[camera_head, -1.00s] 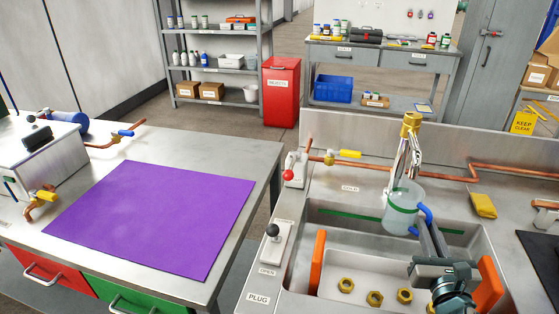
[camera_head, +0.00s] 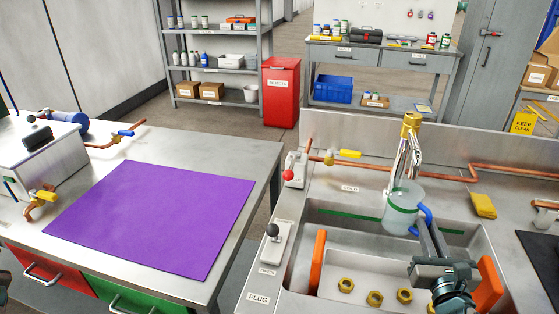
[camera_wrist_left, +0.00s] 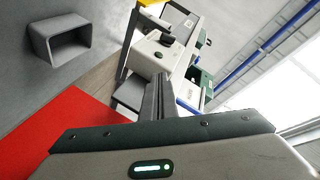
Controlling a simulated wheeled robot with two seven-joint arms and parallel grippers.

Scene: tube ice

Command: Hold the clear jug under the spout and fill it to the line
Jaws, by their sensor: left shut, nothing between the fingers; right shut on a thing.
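The clear jug (camera_head: 398,219) with a green line around it and a blue handle (camera_head: 426,214) is held over the sink (camera_head: 340,244). It is under the brass spout (camera_head: 411,122). Shiny, glassy streaks (camera_head: 407,158), seemingly water, run from the spout to the jug's mouth. The level inside is too faint to tell against the line. My right gripper (camera_head: 426,229) is shut on the handle. My left gripper (camera_wrist_left: 157,92) is shut and empty in the left wrist view, away from the jug.
A yellow-handled valve (camera_head: 349,154) and a red-knobbed lever (camera_head: 289,174) stand behind the sink. A black-knobbed lever (camera_head: 272,231) is at its left, by the PLUG label. Brass nuts (camera_head: 375,298) lie in the basin. A purple mat (camera_head: 150,215) covers the left bench.

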